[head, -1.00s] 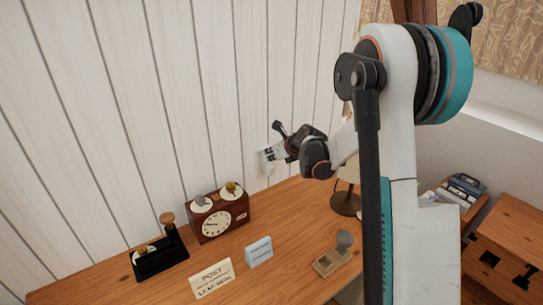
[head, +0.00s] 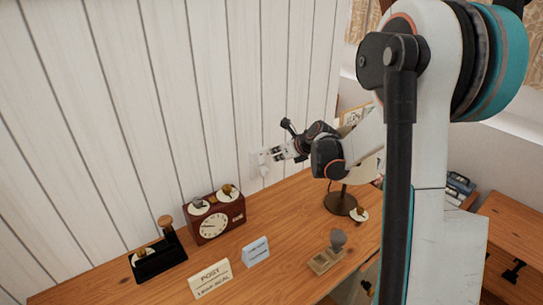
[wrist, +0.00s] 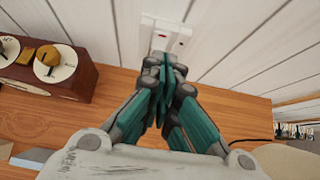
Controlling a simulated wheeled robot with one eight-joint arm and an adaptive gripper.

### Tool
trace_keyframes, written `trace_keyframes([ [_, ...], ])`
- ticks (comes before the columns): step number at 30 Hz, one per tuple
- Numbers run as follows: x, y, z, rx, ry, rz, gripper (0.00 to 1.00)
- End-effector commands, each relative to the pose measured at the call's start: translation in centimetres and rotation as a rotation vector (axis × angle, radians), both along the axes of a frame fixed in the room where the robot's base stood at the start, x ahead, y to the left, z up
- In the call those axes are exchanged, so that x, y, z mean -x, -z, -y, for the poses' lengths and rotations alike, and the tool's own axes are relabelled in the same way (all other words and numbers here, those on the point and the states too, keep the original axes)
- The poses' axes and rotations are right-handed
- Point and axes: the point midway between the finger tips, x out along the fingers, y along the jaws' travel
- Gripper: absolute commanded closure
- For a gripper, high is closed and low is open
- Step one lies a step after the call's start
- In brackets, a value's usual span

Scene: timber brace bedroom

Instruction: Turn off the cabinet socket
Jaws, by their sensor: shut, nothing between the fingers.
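The cabinet socket (head: 257,162) is a white plate on the white plank wall, just above the wooden top. In the wrist view the socket (wrist: 148,30) shows a small red mark on its lower front and a pale raised part at right. My gripper (head: 275,154) is shut and empty, just right of the socket in the head view. In the wrist view its closed fingertips (wrist: 164,62) lie just below the socket's lower edge and hide part of it. I cannot tell whether they touch it.
A dark red clock box (head: 215,218) stands left of the socket. A black stand (head: 158,258), a post sign (head: 210,279), a blue card (head: 256,251), a small wooden holder (head: 325,262) and a lamp base (head: 340,203) share the wooden top (head: 290,225).

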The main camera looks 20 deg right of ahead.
Motion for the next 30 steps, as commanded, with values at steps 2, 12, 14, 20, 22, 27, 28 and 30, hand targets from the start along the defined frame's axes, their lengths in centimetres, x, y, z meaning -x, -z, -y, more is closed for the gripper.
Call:
trace_keyframes([
  [2,1.0,-1.6,0.2,-0.001,0.002,0.000,1.00],
  [12,3.0,-3.9,0.6,-0.001,0.001,0.000,1.00],
  [14,3.0,-4.0,0.6,-0.001,0.001,0.000,1.00],
  [20,3.0,-4.0,0.6,-0.001,0.001,0.000,1.00],
  [22,3.0,-4.0,0.6,-0.001,0.001,0.000,1.00],
  [27,3.0,-3.9,0.6,0.000,0.000,0.000,1.00],
  [28,3.0,-4.0,0.6,0.001,-0.001,0.000,1.00],
  [30,3.1,-4.2,0.2,0.013,-0.018,-0.006,1.00],
])
